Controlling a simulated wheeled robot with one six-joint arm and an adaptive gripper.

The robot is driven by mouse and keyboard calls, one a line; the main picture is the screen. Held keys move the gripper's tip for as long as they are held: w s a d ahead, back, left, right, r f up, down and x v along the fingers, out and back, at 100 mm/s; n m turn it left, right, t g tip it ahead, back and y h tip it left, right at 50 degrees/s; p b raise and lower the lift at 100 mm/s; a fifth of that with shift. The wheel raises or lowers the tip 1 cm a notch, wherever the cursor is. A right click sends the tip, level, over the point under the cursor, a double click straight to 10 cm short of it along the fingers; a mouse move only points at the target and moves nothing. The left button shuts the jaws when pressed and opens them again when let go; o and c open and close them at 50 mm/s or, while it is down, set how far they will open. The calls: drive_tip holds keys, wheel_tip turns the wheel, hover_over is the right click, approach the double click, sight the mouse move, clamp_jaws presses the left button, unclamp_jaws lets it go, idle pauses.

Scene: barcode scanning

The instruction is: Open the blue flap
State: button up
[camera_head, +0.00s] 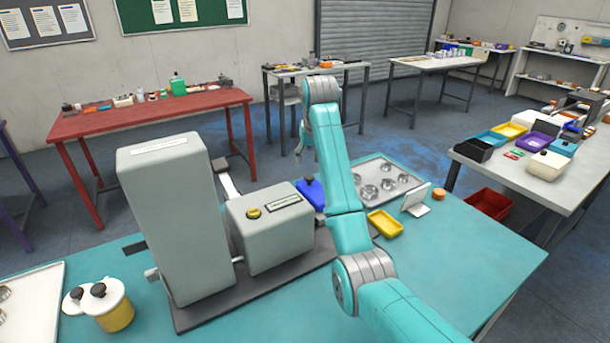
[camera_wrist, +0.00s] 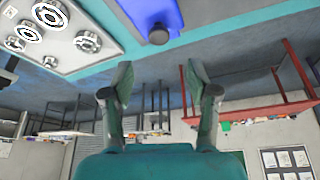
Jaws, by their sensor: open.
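The blue flap (camera_head: 315,196) with a dark knob is at the right side of the grey machine (camera_head: 271,233) in the head view, partly hidden by my arm. In the wrist view the blue flap (camera_wrist: 143,12) is at the top edge, with its dark knob (camera_wrist: 158,34) pointing into the picture. My gripper (camera_wrist: 160,95) has its two fingers spread apart with nothing between them. The knob lies above the gap between the fingers in the wrist view, apart from them.
A grey tray (camera_head: 405,190) with round metal parts lies right of the flap; it also shows in the wrist view (camera_wrist: 75,62). A yellow tray (camera_head: 384,223) and a white stand (camera_head: 416,200) are near it. The turquoise table (camera_head: 450,265) is clear at the front right.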

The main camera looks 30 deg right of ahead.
sight(310, 176)
drive_tip(key=x, duration=0.9)
drive_tip(key=shift+d, duration=0.15)
clamp_jaws()
